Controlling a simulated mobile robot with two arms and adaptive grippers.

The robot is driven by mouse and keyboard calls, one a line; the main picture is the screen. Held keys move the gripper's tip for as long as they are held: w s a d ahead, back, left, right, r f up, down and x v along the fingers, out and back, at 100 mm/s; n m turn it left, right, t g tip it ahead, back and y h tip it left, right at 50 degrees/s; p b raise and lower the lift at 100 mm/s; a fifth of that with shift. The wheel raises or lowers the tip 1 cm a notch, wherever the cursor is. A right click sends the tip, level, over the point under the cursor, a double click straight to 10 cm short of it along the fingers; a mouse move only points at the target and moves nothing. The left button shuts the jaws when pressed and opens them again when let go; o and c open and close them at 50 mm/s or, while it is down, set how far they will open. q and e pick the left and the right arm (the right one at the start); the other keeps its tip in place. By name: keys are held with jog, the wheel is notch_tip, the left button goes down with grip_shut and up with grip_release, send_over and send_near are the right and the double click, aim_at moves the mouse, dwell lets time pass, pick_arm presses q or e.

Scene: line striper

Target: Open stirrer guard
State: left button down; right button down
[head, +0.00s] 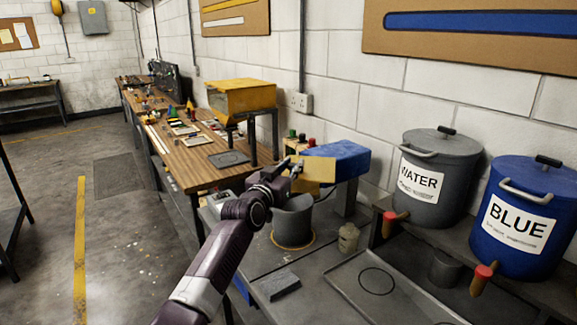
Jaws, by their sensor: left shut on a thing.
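The stirrer has a blue motor head (338,157) at the middle of the head view. Its yellow guard (318,172) is a plate below the front of the motor head, above a grey pot (294,224). My left gripper (291,172) reaches in over the pot and is shut at the guard's left edge. The fingertips are small here, and the gripper covers part of the guard and the pot's rim. My right gripper is out of view.
A grey WATER tank (435,160) and a BLUE tank (520,232) with red-handled taps stand at right above a sink area. A small jar (349,238) and a grey block (278,284) stand near the pot. A cluttered wooden bench (185,178) runs behind.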

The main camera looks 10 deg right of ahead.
pick_arm(q)
jog(key=shift+r, duration=0.25)
jog(key=c, duration=1.9)
grip_release()
jog(key=shift+o, duration=0.8)
jog(key=shift+f, duration=0.2)
jog(key=shift+s+a, duration=0.15)
jog(key=shift+s, duration=0.35)
jog(key=v, duration=1.1)
jog(key=shift+w+a, duration=0.1)
